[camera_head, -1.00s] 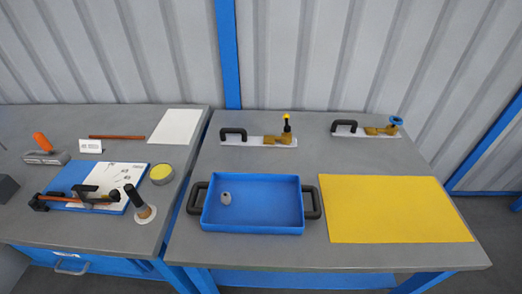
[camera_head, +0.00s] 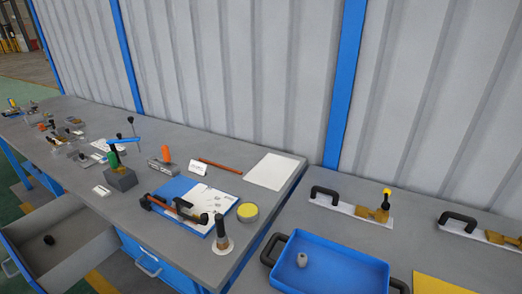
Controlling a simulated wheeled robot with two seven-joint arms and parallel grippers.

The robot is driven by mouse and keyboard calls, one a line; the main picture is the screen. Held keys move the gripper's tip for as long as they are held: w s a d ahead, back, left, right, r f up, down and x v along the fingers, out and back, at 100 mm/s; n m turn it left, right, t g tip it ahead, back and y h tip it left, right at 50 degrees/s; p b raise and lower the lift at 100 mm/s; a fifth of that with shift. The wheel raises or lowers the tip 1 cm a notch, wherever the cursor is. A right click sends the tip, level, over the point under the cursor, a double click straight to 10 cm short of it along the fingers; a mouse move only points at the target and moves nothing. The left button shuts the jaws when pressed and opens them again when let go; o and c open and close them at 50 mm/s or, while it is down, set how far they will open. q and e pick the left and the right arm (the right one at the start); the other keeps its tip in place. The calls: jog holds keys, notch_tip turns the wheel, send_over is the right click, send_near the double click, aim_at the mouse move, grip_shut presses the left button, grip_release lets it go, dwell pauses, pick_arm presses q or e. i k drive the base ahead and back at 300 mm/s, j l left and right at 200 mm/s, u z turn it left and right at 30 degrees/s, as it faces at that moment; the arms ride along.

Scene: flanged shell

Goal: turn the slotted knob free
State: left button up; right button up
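No piece in view can be told for certain as the slotted knob, as the parts are too small to show a slot. A small grey piece (camera_head: 302,260) stands in the blue tray (camera_head: 345,286) on the right bench. A brass fitting (camera_head: 376,214) with a dark stem and yellow top sits on a white plate with a black handle behind the tray. A second brass fitting (camera_head: 503,238) is partly cut off at the right edge. Neither of my grippers is in view.
The left bench holds a blue board (camera_head: 176,188) with a dark clamp-like tool, a yellow-topped tin (camera_head: 247,211), a dark upright handle (camera_head: 221,228) and a grey block (camera_head: 121,179). An open drawer (camera_head: 75,240) juts out at lower left. A white sheet (camera_head: 272,171) lies near the bench corner.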

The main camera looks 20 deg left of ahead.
aim_at(122, 169)
jog(key=k+j+u, duration=0.1)
jog(key=u, duration=0.4)
jog(key=k+j+u, duration=0.15)
jog(key=u, duration=0.3)
jog(key=j+u, duration=0.15)
jog(key=u, duration=0.35)
jog(key=k+j+u, duration=0.1)
jog(key=j+u, duration=0.15)
jog(key=u, duration=0.2)
jog(key=j+u, duration=0.2)
jog(key=u, duration=0.3)
